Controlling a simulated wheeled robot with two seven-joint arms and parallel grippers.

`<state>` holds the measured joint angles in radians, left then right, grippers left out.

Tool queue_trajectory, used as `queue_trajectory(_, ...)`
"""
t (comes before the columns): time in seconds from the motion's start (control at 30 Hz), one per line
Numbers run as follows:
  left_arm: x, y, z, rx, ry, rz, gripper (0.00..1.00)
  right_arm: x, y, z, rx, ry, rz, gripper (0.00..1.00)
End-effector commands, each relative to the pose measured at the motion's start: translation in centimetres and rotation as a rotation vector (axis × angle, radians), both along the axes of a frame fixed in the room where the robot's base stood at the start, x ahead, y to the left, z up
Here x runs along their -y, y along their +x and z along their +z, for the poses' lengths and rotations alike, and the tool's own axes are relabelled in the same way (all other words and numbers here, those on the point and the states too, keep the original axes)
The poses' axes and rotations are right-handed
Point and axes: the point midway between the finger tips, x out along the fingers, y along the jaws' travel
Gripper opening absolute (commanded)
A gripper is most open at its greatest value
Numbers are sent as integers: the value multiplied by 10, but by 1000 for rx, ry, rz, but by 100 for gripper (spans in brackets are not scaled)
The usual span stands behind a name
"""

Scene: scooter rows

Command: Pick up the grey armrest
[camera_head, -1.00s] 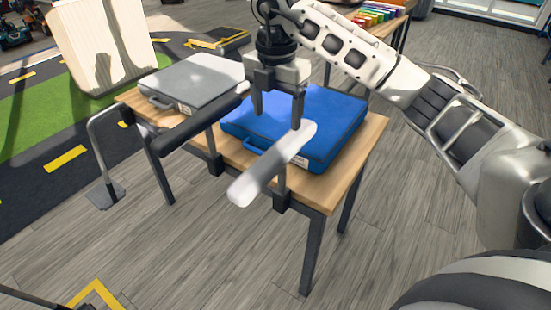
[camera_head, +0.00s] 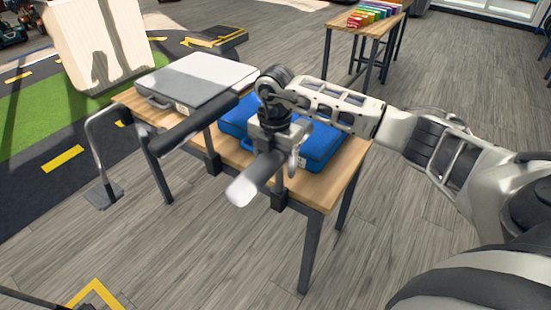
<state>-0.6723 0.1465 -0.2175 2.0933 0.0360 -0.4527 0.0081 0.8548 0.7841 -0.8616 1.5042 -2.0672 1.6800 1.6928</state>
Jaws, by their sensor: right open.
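The grey armrest (camera_head: 243,190) is a light, rounded bar on an upright clamped to the front edge of a wooden table. Its near end sticks out past the edge; its far part is hidden under my right gripper (camera_head: 274,165). The right gripper points down right over the armrest, open. One finger shows on the right side of the armrest; whether it touches cannot be told. My left gripper is not in view.
A black armrest (camera_head: 195,130) stands left of the grey one. A blue case (camera_head: 322,145) and a grey case (camera_head: 200,75) lie on the table (camera_head: 325,190) behind. A bent metal stand (camera_head: 97,150) is at the left. The floor in front is clear.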

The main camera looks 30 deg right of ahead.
Motion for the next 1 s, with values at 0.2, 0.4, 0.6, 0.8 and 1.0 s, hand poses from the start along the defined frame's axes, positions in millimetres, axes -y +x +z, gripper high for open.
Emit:
queue_trajectory(0.2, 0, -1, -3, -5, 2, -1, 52, 0, 0, -1, 0, 0, 1, 71)
queue_trajectory(0.4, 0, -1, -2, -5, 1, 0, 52, 0, 0, -1, 1, 0, 0, 18)
queue_trajectory(0.6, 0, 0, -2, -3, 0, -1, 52, 0, 1, 0, 3, 1, 0, 8)
queue_trajectory(0.8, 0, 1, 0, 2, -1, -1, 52, 0, 2, 12, 6, 3, -1, 8)
queue_trajectory(1.0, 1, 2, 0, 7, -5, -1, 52, 0, 2, 50, 9, 2, 1, 8)
